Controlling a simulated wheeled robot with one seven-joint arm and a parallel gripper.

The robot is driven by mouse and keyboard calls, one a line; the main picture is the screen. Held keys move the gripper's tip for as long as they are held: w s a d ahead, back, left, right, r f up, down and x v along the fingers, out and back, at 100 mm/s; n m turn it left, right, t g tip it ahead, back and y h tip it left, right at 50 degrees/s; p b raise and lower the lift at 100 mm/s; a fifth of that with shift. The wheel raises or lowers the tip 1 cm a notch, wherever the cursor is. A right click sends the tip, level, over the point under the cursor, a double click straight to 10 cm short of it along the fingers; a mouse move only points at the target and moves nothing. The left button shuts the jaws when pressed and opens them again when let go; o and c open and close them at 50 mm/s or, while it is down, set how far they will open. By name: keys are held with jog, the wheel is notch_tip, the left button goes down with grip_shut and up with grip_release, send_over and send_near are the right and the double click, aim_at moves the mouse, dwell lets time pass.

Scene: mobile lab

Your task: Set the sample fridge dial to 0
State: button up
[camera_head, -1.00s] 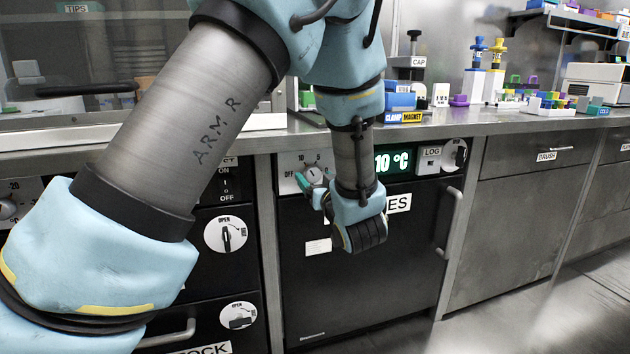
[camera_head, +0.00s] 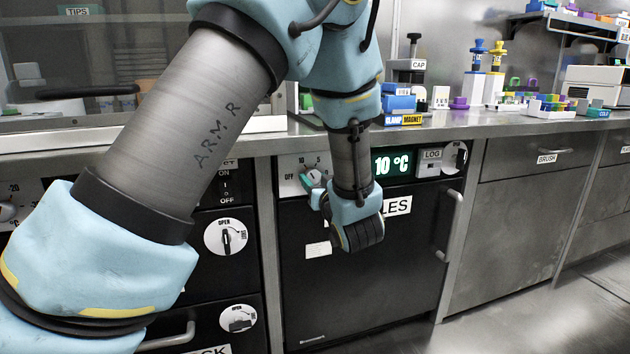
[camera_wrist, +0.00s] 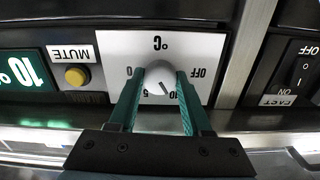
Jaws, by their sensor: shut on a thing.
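The sample fridge (camera_head: 330,290) is a black-fronted unit under the bench. Its display (camera_head: 392,163) reads 10 °C and is partly visible in the wrist view (camera_wrist: 22,74). The white dial (camera_wrist: 160,78) sits on a white plate marked °C, 0, 5, 10 and OFF, seen upside down in the wrist view. The dial's dark pointer line appears to lie between 5 and 10, nearer 10. My gripper (camera_wrist: 160,80) has its green fingers closed on either side of the dial. In the head view, the dial is small and partly hidden by my gripper (camera_head: 308,179).
A yellow MUTE button (camera_wrist: 77,76) is beside the dial plate. A black rocker switch (camera_wrist: 300,68) is on the neighbouring panel, past a metal post. The fridge handle (camera_head: 449,225) sticks out at its right. The bench edge (camera_head: 420,137) overhangs the panel.

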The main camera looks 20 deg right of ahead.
grip_shut()
jog(key=shift+r+m+p, duration=0.1)
jog(key=shift+m+p, duration=0.2)
jog(key=shift+p, duration=0.25)
jog(key=m+p, duration=0.3)
jog(key=p, duration=0.2)
jog(key=shift+r, duration=0.2)
jog(key=m+p, duration=0.4)
jog(key=p, duration=0.1)
jog(key=m+p, duration=0.3)
jog(key=p, duration=0.1)
jog(key=shift+m, duration=0.3)
jog(key=m+p, duration=0.2)
jog(key=m, duration=0.1)
jog(key=m+p, duration=0.3)
jog(key=shift+s+f, duration=0.1)
jog(key=shift+f, duration=0.1)
jog(key=m+p, duration=0.2)
jog(key=m, duration=0.4)
jog(key=shift+f+m, duration=0.15)
jog(key=shift+m, duration=0.15)
